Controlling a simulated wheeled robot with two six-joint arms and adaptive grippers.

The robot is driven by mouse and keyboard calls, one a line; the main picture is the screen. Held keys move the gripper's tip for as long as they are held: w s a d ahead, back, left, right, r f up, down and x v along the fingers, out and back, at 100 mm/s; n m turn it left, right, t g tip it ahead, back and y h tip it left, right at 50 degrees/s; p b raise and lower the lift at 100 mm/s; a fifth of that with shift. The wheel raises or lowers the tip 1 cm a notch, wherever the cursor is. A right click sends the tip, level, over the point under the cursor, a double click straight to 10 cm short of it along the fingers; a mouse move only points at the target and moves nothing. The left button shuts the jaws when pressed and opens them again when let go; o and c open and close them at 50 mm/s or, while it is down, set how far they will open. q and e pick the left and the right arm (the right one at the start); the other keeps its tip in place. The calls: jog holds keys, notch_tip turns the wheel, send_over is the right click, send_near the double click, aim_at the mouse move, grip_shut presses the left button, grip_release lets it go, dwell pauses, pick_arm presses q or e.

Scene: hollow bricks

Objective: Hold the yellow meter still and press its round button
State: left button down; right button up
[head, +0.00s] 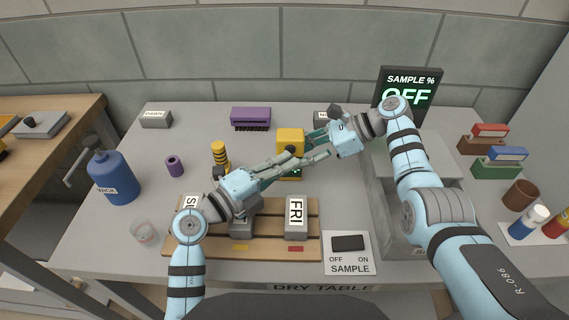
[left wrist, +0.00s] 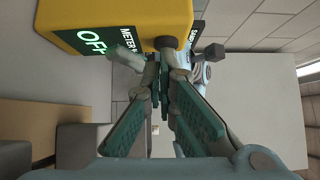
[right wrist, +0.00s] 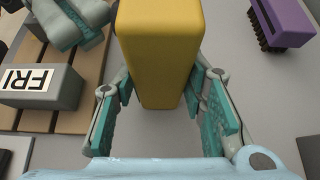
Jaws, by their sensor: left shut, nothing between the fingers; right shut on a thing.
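The yellow meter (head: 290,138) stands upright on the table. In the left wrist view, the meter (left wrist: 110,14) has a lit screen reading OFF and a dark round button (left wrist: 165,42). My right gripper (right wrist: 158,88) is shut on the meter's sides, with a pad against each. My left gripper (head: 302,157) is shut and empty in front of the meter. In the left wrist view its fingertips (left wrist: 150,62) are close to the button; I cannot tell whether they touch it. My left fingers partly hide the meter's front in the head view.
A wooden pallet (head: 262,248) holds grey bricks, one labelled FRI (head: 296,215), below my left arm. A SAMPLE switch plate (head: 349,258) lies at the front. A black SAMPLE % display (head: 408,88) reads OFF. A yellow-black striped object (head: 219,155) and a purple brush (head: 251,117) stand nearby.

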pick_arm(q)
jog(key=shift+w, duration=0.85)
pick_arm(e)
jog(key=shift+o, duration=0.3)
pick_arm(q)
jog(key=shift+s, duration=0.15)
pick_arm(e)
jog(key=shift+s+a, duration=0.1)
pick_arm(q)
jog(key=shift+s, duration=0.3)
pick_arm(e)
jog(key=shift+c, duration=0.2)
pick_arm(q)
jog(key=s, duration=0.3)
jog(key=v, duration=1)
jog(key=shift+s+a, duration=0.1)
pick_arm(e)
jog(key=o, duration=1.1)
jog(key=shift+c, duration=0.2)
